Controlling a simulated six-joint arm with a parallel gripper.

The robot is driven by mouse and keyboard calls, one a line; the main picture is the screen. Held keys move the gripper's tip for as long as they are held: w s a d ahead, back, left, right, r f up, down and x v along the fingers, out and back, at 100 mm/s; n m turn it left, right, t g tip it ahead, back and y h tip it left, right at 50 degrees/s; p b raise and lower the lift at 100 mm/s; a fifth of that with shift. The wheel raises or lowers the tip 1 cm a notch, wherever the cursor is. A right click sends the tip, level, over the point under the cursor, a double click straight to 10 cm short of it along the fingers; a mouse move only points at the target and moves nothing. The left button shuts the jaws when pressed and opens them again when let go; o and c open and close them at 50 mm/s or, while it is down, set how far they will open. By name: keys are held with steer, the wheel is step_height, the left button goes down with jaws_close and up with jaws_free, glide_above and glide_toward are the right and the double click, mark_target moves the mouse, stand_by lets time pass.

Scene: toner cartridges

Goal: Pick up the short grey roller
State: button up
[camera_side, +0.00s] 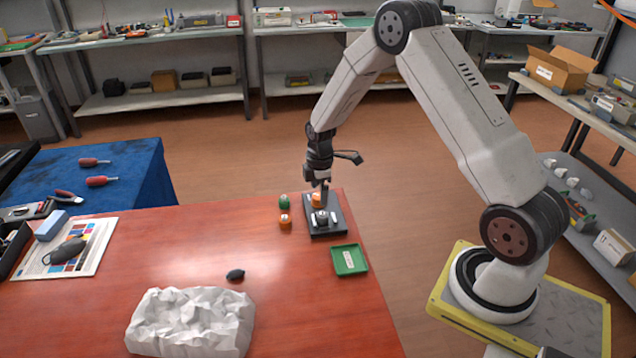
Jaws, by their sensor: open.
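My gripper (323,188) points down over the black tray (335,228) near the red table's far right edge. It is open; its fingertips are small in this view. On the tray are a small orange piece (316,199), close by the fingers, and a small dark-and-pale round piece (321,217) in front of it. I cannot tell whether the gripper touches either. No piece shows clearly as a short grey roller; the dark-and-pale piece is too small to be sure of.
A small green piece (284,202) and an orange piece (285,222) stand left of the black tray. A green tray (349,260) lies in front of it. A dark oval object (235,274) and crumpled white paper (190,320) lie nearer. The table's middle is clear.

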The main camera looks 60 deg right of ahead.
mark_target(322, 213)
steer(key=shift+n, duration=0.9)
steer(key=d+f, duration=0.3)
steer(key=shift+w+d+f, duration=0.3)
steer(key=shift+w, duration=0.1)
steer(key=shift+f, duration=0.15)
steer(key=shift+f, duration=1.15)
steer(key=shift+w+f, duration=0.15)
steer(key=shift+f, duration=1.15)
steer(key=shift+w+f, duration=0.1)
steer(key=shift+f, duration=1.2)
jaws_close()
